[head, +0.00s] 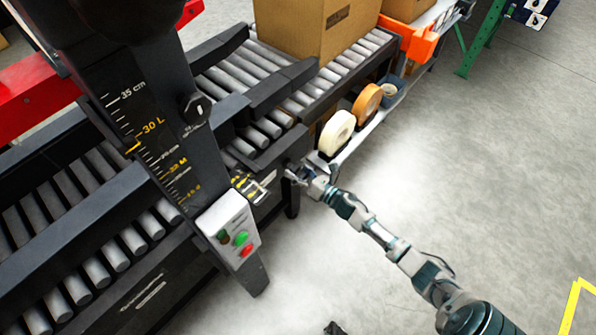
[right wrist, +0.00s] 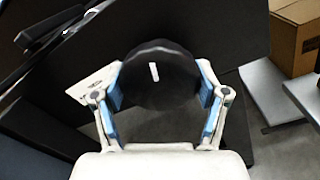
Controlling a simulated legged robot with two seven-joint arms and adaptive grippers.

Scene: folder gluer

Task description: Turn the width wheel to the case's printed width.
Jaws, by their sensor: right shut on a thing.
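The width wheel (right wrist: 165,88) is a round black knob with a short white mark, nearly upright in the right wrist view. My right gripper (right wrist: 161,85) has its blue-padded fingers on both sides of it, shut on it. In the head view the right gripper (head: 294,176) is at the machine's side, and the wheel there is mostly hidden. A scale plate with yellow marks (head: 250,187) lies left of the gripper; its reading is too small to tell. The cardboard case (head: 310,32) stands on the rollers with a dark print, not legible. My left gripper is not in view.
A dark column (head: 150,110) carries a centimetre scale, another black knob (head: 196,109) and a button box (head: 229,229). Tape rolls (head: 336,133) sit on a side shelf right of the gripper. The floor (head: 450,150) on the right is clear.

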